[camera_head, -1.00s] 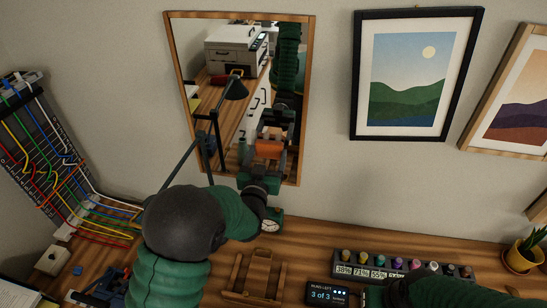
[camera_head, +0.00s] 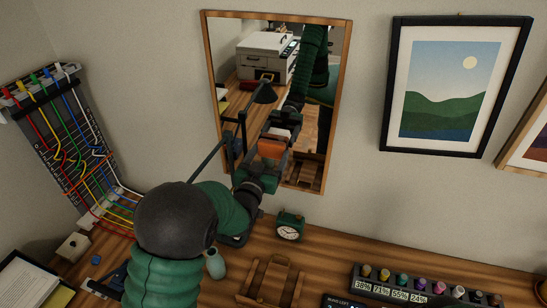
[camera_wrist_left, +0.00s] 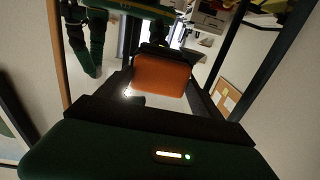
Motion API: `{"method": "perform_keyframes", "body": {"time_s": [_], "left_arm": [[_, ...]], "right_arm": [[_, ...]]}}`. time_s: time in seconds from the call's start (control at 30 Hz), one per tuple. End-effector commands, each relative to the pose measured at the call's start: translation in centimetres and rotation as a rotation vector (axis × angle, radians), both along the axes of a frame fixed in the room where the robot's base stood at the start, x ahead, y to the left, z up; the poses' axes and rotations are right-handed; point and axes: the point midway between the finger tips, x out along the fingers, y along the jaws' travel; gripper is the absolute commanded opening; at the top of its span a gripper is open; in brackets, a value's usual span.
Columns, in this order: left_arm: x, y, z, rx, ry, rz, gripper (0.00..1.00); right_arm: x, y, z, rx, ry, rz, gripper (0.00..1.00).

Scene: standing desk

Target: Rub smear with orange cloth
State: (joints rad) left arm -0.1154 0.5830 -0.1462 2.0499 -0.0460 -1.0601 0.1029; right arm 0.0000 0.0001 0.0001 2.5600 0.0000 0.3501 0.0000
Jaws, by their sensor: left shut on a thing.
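A wood-framed mirror (camera_head: 207,75) hangs on the wall above the desk. My left gripper (camera_head: 270,150) is at the lower part of the mirror, shut on the orange cloth (camera_head: 271,149). The cloth also shows in the left wrist view (camera_wrist_left: 162,76), between the dark fingers. It is at or close to the glass; I cannot tell whether it touches. I cannot make out the smear; reflections fill the glass and the gripper covers part of it. My right gripper is out of view.
A green clock (camera_head: 290,228) stands on the desk just right of my left forearm. A wooden stand (camera_head: 270,282) and a rack of coloured knobs (camera_head: 420,287) are at the front. A cable panel (camera_head: 65,140) is at left, a framed picture (camera_head: 455,85) at right.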

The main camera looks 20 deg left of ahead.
Motion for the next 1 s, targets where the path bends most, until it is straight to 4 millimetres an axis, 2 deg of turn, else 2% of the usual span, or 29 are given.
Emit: {"method": "perform_keyframes", "body": {"time_s": [0.03, 0.13, 0.27, 0.5, 0.77, 1.0], "left_arm": [[0.1, 0.0, 0.8, 0.0, -0.004, 0.0, 0.44], [0.1, 0.0, 1.5, 0.0, -0.004, 0.0, 0.44], [0.1, -0.6, 1.3, 0.0, -0.004, -0.003, 0.44], [0.1, -3.3, 1.2, 0.0, -0.004, -0.005, 0.44], [0.1, -4.5, 1.3, -0.001, -0.003, -0.004, 0.44], [-0.2, -7.1, 1.3, 0.0, -0.003, -0.005, 0.44]], "right_arm": [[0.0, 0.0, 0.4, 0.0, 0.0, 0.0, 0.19], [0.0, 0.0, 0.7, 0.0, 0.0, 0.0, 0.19], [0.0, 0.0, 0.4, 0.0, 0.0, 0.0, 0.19], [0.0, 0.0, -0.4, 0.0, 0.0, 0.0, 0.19], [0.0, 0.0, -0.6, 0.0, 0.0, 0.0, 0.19], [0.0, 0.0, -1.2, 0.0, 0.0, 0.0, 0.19]]}}
